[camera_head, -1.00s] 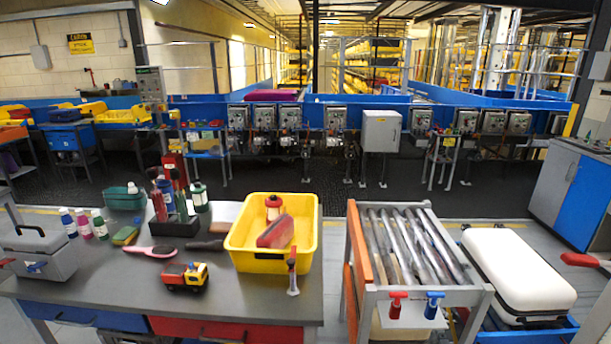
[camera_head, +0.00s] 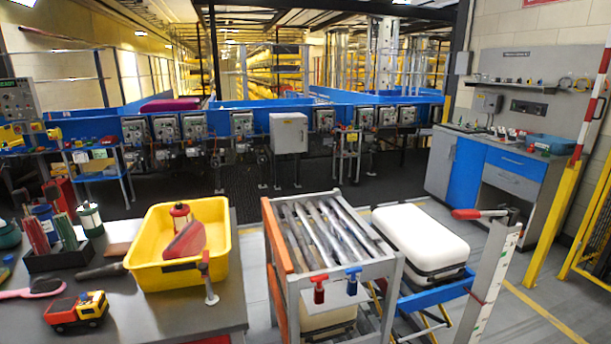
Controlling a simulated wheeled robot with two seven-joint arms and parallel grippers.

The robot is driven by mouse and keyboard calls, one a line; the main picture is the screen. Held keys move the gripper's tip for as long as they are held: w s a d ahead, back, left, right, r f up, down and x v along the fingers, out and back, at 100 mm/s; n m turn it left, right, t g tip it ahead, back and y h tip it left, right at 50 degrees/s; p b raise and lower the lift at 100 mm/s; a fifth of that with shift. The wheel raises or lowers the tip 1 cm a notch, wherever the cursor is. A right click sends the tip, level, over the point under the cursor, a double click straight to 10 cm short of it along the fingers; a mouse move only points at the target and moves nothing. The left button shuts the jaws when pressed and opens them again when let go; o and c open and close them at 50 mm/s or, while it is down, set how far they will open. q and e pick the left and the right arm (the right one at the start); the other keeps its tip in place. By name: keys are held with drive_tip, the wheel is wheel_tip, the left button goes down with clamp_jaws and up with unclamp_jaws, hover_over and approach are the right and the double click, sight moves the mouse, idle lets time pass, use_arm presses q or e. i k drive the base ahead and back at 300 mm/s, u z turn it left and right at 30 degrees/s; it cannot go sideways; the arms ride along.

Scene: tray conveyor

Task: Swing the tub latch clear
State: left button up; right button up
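A yellow tub (camera_head: 155,278) stands on the grey table and holds a red-and-grey wedge-shaped item (camera_head: 186,240) and a small red-topped container (camera_head: 180,215). Neither of my grippers is in view.
A roller stand (camera_head: 380,272) with a red handle (camera_head: 319,288) and a blue handle (camera_head: 353,281) is right of the table. A toy truck (camera_head: 77,311) sits front left.

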sight(204, 266)
drive_tip(key=k, duration=0.5)
drive_tip(key=u, duration=1)
drive_tip(key=i, duration=0.95)
drive_tip(key=z, duration=0.9)
